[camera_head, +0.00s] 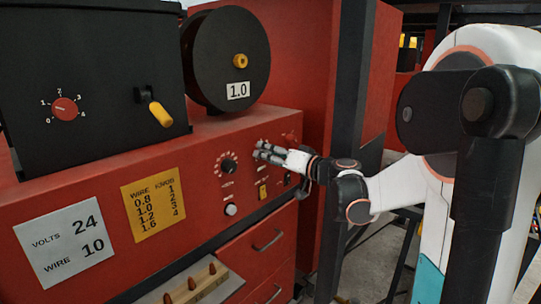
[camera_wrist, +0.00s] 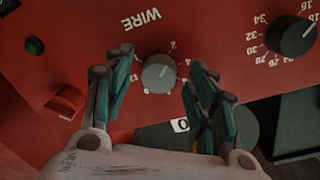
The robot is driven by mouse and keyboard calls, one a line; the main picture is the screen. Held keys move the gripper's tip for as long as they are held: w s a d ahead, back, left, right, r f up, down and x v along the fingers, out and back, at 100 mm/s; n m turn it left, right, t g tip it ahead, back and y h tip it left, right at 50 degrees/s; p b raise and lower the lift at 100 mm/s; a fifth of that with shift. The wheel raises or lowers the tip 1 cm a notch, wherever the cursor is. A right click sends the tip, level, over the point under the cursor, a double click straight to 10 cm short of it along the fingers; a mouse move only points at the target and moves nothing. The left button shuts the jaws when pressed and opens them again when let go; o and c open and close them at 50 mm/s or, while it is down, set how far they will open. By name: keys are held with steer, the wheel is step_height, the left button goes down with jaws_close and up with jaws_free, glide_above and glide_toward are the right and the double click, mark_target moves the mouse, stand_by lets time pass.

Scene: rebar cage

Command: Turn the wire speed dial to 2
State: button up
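The wire speed dial (camera_wrist: 158,73) is a grey round knob on the red panel, beside the printed word WIRE in the wrist view. Small numbers ring it, partly hidden; its pointer is too faint to read surely. My gripper (camera_wrist: 150,92) is open, with one finger on each side of the knob; I cannot tell whether either finger touches it. In the head view my gripper (camera_head: 264,152) is at the panel's right part and hides this dial.
A black dial (camera_head: 228,163) with a number scale sits left of my gripper. Below are a yellow switch (camera_head: 263,191) and a white button (camera_head: 231,210). A yellow chart (camera_head: 153,208) pairs wire 1.0 with knob 2. The spool (camera_head: 226,60) reads 1.0. A black post (camera_head: 345,130) stands right.

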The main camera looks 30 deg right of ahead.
steer(key=v, duration=1.2)
stand_by(0.4)
